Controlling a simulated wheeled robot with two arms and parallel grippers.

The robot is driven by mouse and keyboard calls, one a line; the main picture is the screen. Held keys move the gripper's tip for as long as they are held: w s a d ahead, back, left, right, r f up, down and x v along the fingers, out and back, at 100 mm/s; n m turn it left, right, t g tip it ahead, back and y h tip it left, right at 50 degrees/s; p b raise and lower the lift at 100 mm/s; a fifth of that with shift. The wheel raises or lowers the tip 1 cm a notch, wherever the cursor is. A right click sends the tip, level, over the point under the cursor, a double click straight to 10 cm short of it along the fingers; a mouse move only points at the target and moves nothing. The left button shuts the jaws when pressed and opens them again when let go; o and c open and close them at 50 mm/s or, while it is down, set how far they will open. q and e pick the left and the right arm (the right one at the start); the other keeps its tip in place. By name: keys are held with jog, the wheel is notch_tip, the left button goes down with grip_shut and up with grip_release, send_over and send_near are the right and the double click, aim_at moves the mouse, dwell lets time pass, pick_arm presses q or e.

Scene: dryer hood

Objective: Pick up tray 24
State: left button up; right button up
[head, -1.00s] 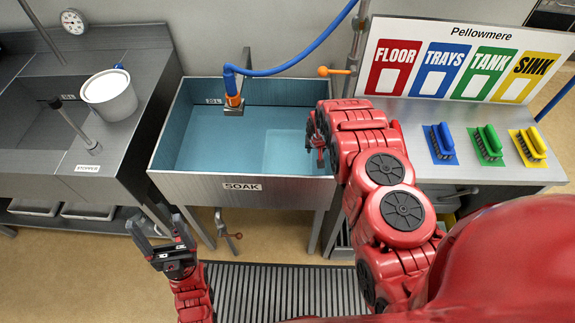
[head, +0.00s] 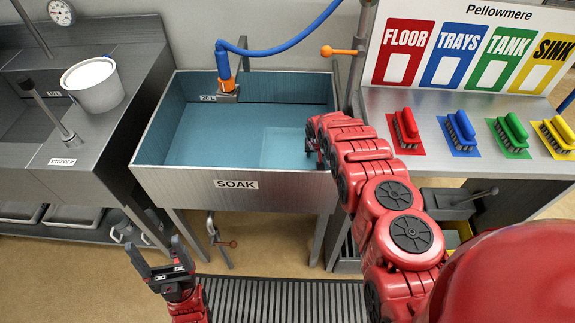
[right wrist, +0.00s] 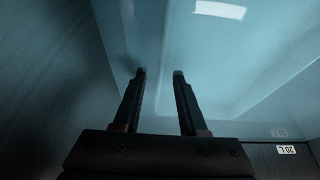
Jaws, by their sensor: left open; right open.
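The soak sink (head: 236,181) holds blue water. A paler rectangle (head: 290,148) shows in its right part, perhaps a tray under the water; I can read no number 24 on it. In the right wrist view a pale, rounded edge (right wrist: 205,85) runs beyond the fingers. My right gripper (head: 312,140) is over the sink's right part, partly hidden by its own arm. Its fingers are apart and empty in the right wrist view (right wrist: 160,74). My left gripper (head: 155,252) is open and empty in front of the sink, low and to the left.
A blue hose with an orange nozzle (head: 224,70) hangs at the sink's back. A white bucket (head: 93,88) stands on the left counter. Several coloured brushes, including a blue one (head: 458,133), lie on the right bench below the Pellowmere board (head: 470,45). Floor grating (head: 275,300) lies in front.

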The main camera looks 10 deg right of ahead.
jog(key=b+x, duration=0.4)
jog(key=b, duration=0.1)
jog(key=shift+w+f, duration=0.15)
jog(key=shift+f, duration=0.05)
jog(key=shift+r, duration=0.1)
grip_shut()
dwell(1.0)
